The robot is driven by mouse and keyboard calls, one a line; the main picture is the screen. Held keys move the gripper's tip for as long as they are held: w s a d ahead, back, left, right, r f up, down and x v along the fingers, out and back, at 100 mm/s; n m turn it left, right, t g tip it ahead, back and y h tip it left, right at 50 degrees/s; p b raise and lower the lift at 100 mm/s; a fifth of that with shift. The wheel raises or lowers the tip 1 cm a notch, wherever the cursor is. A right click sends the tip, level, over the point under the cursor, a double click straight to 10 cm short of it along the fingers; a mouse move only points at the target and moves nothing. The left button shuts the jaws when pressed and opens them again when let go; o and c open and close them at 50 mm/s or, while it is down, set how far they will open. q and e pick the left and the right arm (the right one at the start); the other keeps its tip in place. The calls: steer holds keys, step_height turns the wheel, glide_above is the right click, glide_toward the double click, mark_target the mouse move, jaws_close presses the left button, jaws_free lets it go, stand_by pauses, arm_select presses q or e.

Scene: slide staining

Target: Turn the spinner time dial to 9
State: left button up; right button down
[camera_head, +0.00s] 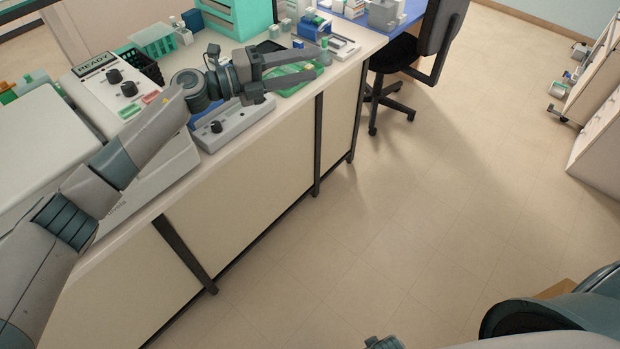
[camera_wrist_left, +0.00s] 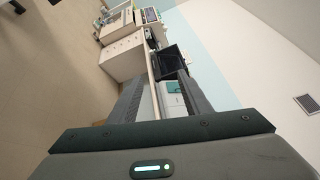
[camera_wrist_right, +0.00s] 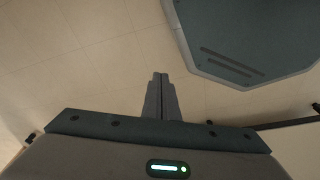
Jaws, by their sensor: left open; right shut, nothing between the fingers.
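The spinner (camera_head: 101,115) stands on the bench at the left, with a READY display (camera_head: 94,63) on its sloped panel. Two black dials (camera_head: 113,76) and (camera_head: 129,89) sit below the display, above a green and a red button. Which one is the time dial, and their settings, are too small to read. My left gripper (camera_head: 318,64) is open and empty above the bench, right of the spinner and apart from the dials. It shows open in the left wrist view (camera_wrist_left: 159,85). My right gripper (camera_wrist_right: 161,76) is shut and empty, over floor in the right wrist view.
A grey device with a black knob (camera_head: 236,123) lies on the bench beneath my left wrist. A green basket (camera_head: 154,40), a teal rack (camera_head: 236,17) and a green tray (camera_head: 290,88) are nearby. A black chair (camera_head: 412,60) stands beyond the bench; the floor (camera_head: 400,200) is clear.

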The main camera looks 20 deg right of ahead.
arm_select(q)
steer(key=w+a+m+g+y, duration=0.2)
steer(key=w+a+m+y, duration=0.2)
steer(key=a+y, duration=0.25)
step_height(320, 180, up, 17)
steer(key=n+y, duration=0.2)
steer(key=y, duration=0.9)
glide_above(126, 85)
steer(key=a, duration=0.1)
steer(key=shift+w+f, duration=0.1)
steer(key=shift+f, duration=0.05)
arm_select(e)
steer(key=s+d+f+g, duration=0.1)
steer(key=s+d+f, duration=0.1)
steer(key=s+f, duration=0.8)
steer(key=s, duration=0.4)
steer(key=shift+d+f, duration=0.2)
steer(key=shift+d, duration=0.1)
arm_select(q)
steer(key=shift+f, duration=0.15)
